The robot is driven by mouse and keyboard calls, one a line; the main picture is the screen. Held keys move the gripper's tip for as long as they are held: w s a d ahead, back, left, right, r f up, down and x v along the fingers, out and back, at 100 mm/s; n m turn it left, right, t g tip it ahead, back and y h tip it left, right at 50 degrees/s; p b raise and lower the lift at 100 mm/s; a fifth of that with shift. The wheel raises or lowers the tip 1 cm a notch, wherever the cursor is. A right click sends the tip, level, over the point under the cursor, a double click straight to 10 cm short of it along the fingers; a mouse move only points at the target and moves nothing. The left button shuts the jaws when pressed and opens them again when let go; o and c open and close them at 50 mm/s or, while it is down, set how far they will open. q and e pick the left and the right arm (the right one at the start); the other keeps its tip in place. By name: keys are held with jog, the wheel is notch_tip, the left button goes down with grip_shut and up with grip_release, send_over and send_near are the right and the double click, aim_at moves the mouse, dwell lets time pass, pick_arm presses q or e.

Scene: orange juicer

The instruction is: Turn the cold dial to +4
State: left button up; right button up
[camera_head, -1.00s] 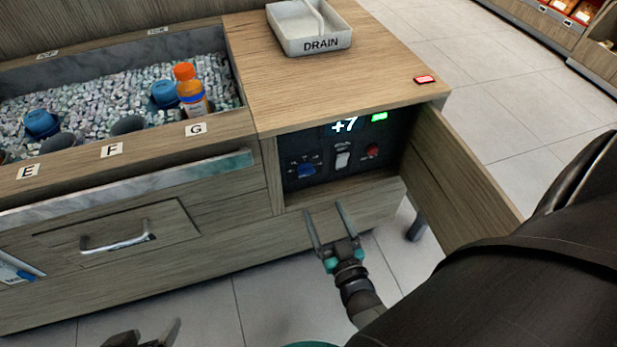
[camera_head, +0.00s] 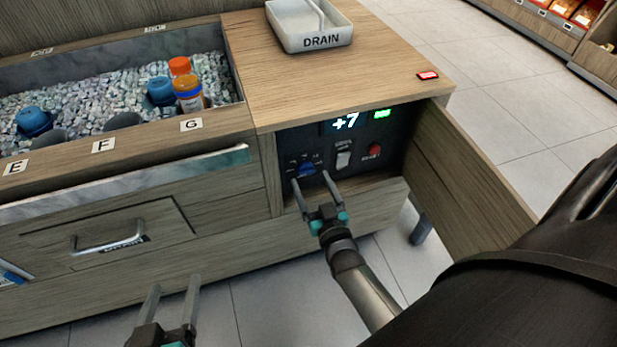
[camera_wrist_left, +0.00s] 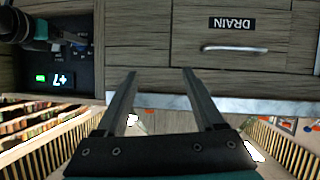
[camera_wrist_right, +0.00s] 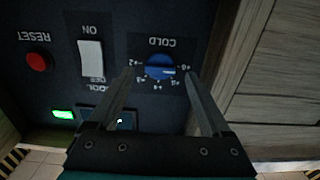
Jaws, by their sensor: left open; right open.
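The blue cold dial (camera_head: 307,169) sits on the dark control panel inside the open cabinet. It also shows in the right wrist view (camera_wrist_right: 160,68), under the word COLD with a ring of numbers around it. The display (camera_head: 345,122) reads +7. My right gripper (camera_head: 312,182) is open and empty in front of the dial, its fingertips on either side of it in the right wrist view; I cannot tell whether they touch the panel. My left gripper (camera_head: 174,288) is open and empty in front of the drawers, well left of the dial.
A white rocker switch (camera_head: 343,159) and a red reset button (camera_head: 374,151) are right of the dial. The open cabinet door (camera_head: 470,185) stands at the right. A drawer handle (camera_head: 108,243) is on the left front.

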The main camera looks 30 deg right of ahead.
aim_at(306, 170)
jog(key=shift+b+x, duration=0.4)
jog(key=shift+x, duration=0.5)
pick_arm(q)
jog(key=shift+s+d+r+t+h, duration=0.2)
jog(key=shift+d+r+t+h, duration=0.35)
jog(key=shift+d+t, duration=0.35)
pick_arm(e)
jog(key=shift+w+d, duration=0.15)
jog(key=shift+w, duration=0.4)
pick_arm(q)
jog(key=shift+r, duration=0.1)
jog(key=shift+a, duration=0.1)
pick_arm(e)
grip_shut()
